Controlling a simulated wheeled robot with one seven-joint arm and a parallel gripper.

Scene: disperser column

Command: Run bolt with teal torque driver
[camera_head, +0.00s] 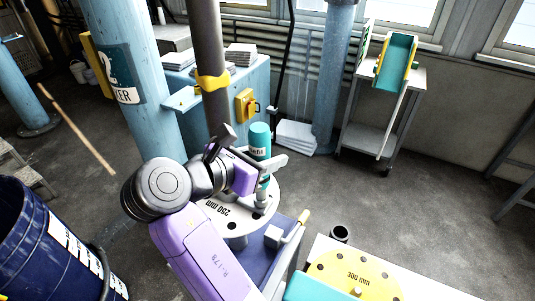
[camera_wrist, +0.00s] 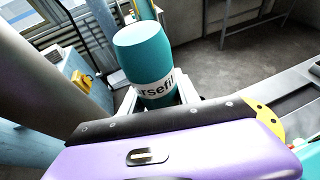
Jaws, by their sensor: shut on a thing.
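The teal torque driver (camera_head: 260,141) stands upright in my gripper (camera_head: 264,165). In the wrist view, the teal driver (camera_wrist: 144,52) has a white band with black letters and sits between the two fingers of my gripper (camera_wrist: 158,98). My gripper is shut on it. Its lower end reaches down to the right part of a white round plate (camera_head: 226,212) marked "250 mm". A dark spot shows on the plate near the driver's tip. I cannot make out the bolt or tell whether the tip touches it. My arm hides part of the plate.
A yellow disc (camera_head: 352,272) marked "300 mm" lies at the lower right, with a dark cup (camera_head: 340,234) behind it. A dark vertical pole (camera_head: 207,70) rises behind my wrist. A blue drum (camera_head: 50,250) stands at left. The floor at right is clear.

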